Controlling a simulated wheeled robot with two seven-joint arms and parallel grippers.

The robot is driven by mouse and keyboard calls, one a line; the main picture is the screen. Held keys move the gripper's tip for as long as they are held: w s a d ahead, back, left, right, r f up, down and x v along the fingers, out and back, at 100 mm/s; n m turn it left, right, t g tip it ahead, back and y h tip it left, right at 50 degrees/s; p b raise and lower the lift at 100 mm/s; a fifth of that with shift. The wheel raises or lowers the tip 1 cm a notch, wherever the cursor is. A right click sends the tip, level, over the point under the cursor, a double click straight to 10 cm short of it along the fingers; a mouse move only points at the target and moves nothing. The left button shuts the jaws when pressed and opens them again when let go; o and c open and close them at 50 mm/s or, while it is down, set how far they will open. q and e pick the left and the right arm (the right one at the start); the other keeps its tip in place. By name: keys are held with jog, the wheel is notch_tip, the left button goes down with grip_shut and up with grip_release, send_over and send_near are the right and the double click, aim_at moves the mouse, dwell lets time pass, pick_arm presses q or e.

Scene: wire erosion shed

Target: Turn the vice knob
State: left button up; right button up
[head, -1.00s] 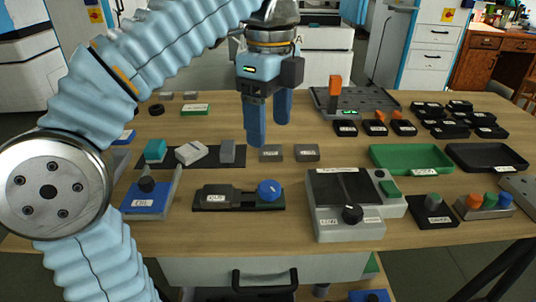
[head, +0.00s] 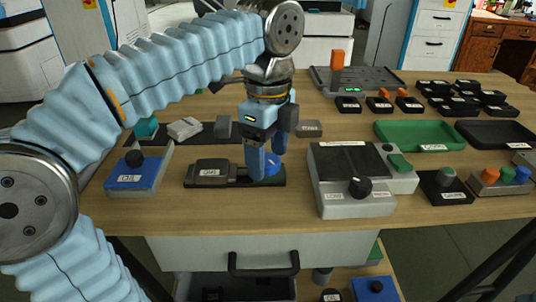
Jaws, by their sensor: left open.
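The vice (head: 210,172) is a low black device with a white label, lying on the wooden bench in front of me. Its round blue knob (head: 272,164) is at its right end, partly hidden by my gripper. My left gripper (head: 265,161) points down over the knob with its blue fingers apart. One finger is in front and left of the knob, the other is behind and right of it. I cannot tell whether the fingers touch the knob. My right gripper is not in view.
A grey machine with a black dial (head: 360,187) stands close to the right. Small grey blocks (head: 309,128) lie behind. A green tray (head: 420,136) is farther right. A drawer handle (head: 263,270) is below the bench edge.

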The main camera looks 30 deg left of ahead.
pick_arm(q)
jog(key=shift+c, duration=0.5)
jog(key=c, duration=1)
jog(key=shift+o, duration=0.2)
